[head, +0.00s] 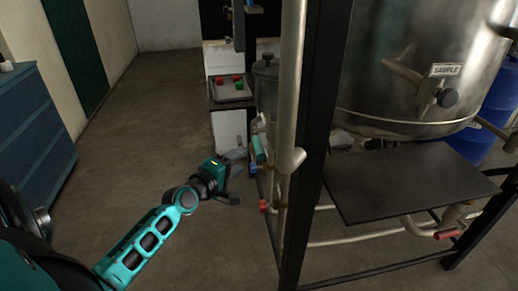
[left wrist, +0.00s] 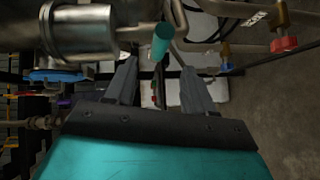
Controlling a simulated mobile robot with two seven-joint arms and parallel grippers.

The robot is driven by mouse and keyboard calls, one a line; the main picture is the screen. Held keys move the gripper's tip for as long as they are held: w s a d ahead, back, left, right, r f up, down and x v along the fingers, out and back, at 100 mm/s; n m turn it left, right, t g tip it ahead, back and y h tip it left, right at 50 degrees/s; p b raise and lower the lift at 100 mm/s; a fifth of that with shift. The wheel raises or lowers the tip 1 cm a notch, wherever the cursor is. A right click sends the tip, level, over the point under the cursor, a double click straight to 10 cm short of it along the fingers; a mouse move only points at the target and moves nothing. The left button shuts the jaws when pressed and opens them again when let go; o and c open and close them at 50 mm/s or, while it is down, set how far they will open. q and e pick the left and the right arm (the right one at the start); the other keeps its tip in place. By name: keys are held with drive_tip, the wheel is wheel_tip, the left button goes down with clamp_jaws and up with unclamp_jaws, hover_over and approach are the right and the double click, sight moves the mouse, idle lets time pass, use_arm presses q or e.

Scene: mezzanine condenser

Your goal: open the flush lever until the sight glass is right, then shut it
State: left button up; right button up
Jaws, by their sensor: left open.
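A teal cylindrical handle (head: 258,148), which looks like the flush lever, sticks out from the pipework left of the dark frame post. My left gripper (head: 239,155) is just left of it, open and empty. In the left wrist view the teal handle (left wrist: 162,42) shows beyond the fingertips, in line with the gap between them (left wrist: 158,70). I cannot tell whether a finger touches it. I cannot make out the sight glass for certain. My right gripper is not in view.
A dark post (head: 315,150) and pale pipe (head: 291,85) stand close right of the gripper. A red valve handle (head: 263,205) sits below. The steel tank (head: 400,80) labelled SAMPLE and a dark shelf (head: 400,185) are at right. Floor left of the frame is clear, beside a blue cabinet (head: 32,125).

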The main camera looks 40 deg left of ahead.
sight(259, 148)
use_arm(q)
drive_tip(key=w, duration=0.3)
drive_tip(key=w+f+b, duration=0.1)
drive_tip(key=w, duration=0.5)
drive_tip(key=shift+w+a+f+b, duration=0.1)
drive_tip(key=shift+w+f+b, duration=0.15)
drive_tip(key=shift+b, duration=0.1)
drive_tip(key=shift+w, duration=0.55)
drive_tip(key=c, duration=0.9)
clamp_jaws()
